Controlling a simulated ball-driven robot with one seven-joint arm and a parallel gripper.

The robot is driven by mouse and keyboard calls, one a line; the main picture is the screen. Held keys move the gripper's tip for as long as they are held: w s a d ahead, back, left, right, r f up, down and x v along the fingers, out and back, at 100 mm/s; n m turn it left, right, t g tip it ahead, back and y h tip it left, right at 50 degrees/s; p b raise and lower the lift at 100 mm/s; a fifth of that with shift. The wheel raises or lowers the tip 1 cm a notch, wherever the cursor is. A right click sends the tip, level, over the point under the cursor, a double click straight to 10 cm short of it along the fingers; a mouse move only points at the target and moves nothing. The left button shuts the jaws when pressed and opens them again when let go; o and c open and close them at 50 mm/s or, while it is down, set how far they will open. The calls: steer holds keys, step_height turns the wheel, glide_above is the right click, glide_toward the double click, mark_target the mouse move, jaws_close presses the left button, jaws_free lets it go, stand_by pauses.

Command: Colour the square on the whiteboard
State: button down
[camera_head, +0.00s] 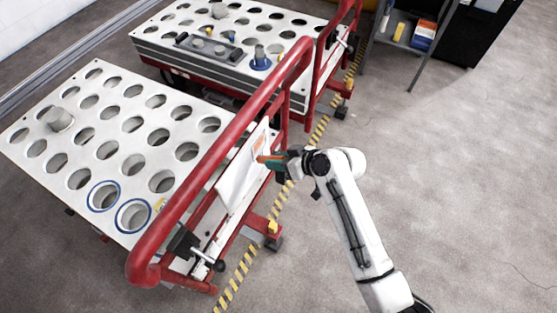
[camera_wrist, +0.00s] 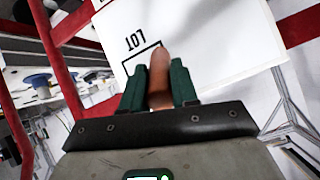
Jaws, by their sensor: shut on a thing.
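The whiteboard (camera_head: 238,182) is fixed to the red rail of the nearer cart. It also fills the upper part of the wrist view (camera_wrist: 225,45), with "LOT" printed upside down and the black outline of a square (camera_wrist: 128,66). My gripper (camera_wrist: 160,88) is shut on an orange-brown marker (camera_wrist: 159,66), whose far end points at the board over the square. In the head view my gripper (camera_head: 277,161) is right beside the board with the marker (camera_head: 262,158). A small orange patch shows on the board there. Part of the square is hidden behind the marker; contact cannot be told.
The nearer cart (camera_head: 108,128) has a white top with round holes and a grey cylinder (camera_head: 58,119). A second cart (camera_head: 245,14) stands behind it. Red rails (camera_head: 215,150) frame the board. The floor (camera_head: 450,160) at right is clear.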

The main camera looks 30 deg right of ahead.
steer(key=shift+w+a, duration=0.4)
steer(key=shift+w, duration=0.2)
steer(key=shift+d, duration=0.1)
steer(key=shift+w+d+b, duration=1.45)
steer(key=shift+w+d, duration=0.6)
steer(key=shift+d, duration=0.75)
steer(key=shift+s+a+p, duration=0.6)
steer(key=shift+s+a, duration=0.1)
steer(key=shift+a, duration=0.3)
steer(key=shift+s+a+p, duration=0.6)
steer(key=shift+s+a, duration=0.1)
steer(key=shift+a, duration=0.3)
steer(key=shift+s+a+p, duration=0.6)
steer(key=shift+s+a, duration=0.1)
steer(key=shift+a, duration=0.3)
steer(key=shift+d, duration=0.1)
